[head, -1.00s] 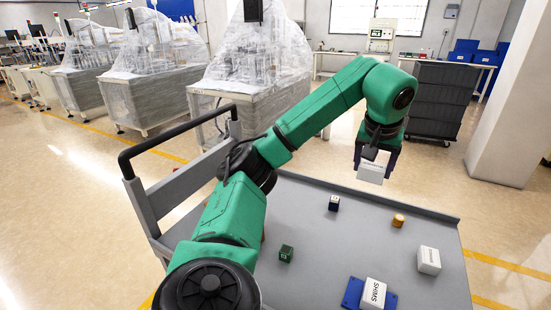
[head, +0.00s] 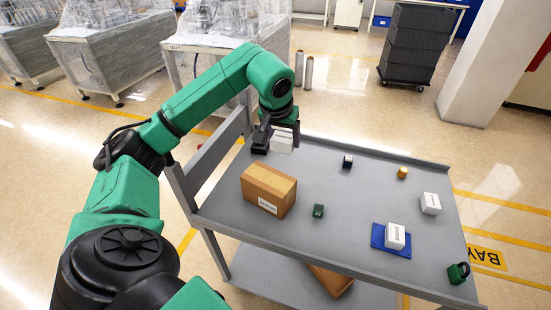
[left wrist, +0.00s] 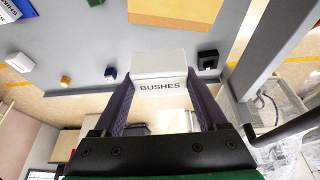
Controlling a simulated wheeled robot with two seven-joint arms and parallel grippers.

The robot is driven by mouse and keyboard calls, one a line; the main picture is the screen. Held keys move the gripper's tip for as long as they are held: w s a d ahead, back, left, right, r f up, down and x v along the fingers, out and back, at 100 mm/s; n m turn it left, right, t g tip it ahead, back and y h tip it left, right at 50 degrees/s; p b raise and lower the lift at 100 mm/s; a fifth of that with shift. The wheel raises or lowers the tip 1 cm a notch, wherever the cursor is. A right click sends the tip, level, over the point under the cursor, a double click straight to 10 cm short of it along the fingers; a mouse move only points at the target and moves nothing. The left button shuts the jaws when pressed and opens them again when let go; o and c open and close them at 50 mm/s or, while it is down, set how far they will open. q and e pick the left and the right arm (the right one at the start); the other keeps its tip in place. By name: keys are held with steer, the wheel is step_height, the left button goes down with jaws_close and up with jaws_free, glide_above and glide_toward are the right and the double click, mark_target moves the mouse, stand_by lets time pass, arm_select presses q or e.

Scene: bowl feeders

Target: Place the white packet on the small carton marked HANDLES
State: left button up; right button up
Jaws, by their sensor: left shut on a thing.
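My left gripper (head: 275,135) is shut on a white packet (head: 283,143) near the far left part of the grey cart top. The left wrist view shows the packet (left wrist: 158,68) between the two fingers, with BUSHES printed on it. A brown cardboard carton (head: 262,183) stands on the cart nearer than the gripper; its label is too small to read. It shows partly at the top of the left wrist view (left wrist: 175,10). I cannot read HANDLES on anything. My right gripper is not in view.
A white box (head: 395,236) sits on a blue pad (head: 378,238); another white box (head: 430,204) stands to its right. A green block (head: 318,211), dark cube (head: 347,161), yellow cylinder (head: 402,172), green padlock-like thing (head: 458,272) and black block (head: 260,149) are spread around the cart.

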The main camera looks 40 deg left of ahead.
mark_target(281, 173)
arm_select(q)
step_height(281, 173, down, 9)
steer(key=shift+s+f, duration=0.1)
steer(key=shift+s, duration=0.05)
steer(key=shift+a+f, duration=0.1)
steer(key=shift+f, duration=0.2)
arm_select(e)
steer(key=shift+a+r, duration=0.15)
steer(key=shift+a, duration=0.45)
arm_select(q)
steer(key=shift+f, duration=0.1)
steer(key=o, duration=1.5)
steer(key=shift+r+p, duration=0.3)
steer(key=shift+p, duration=0.05)
steer(key=v, duration=1.1)
steer(key=shift+s+r+b, duration=0.2)
steer(key=shift+r+b, duration=0.1)
steer(key=shift+b, duration=0.15)
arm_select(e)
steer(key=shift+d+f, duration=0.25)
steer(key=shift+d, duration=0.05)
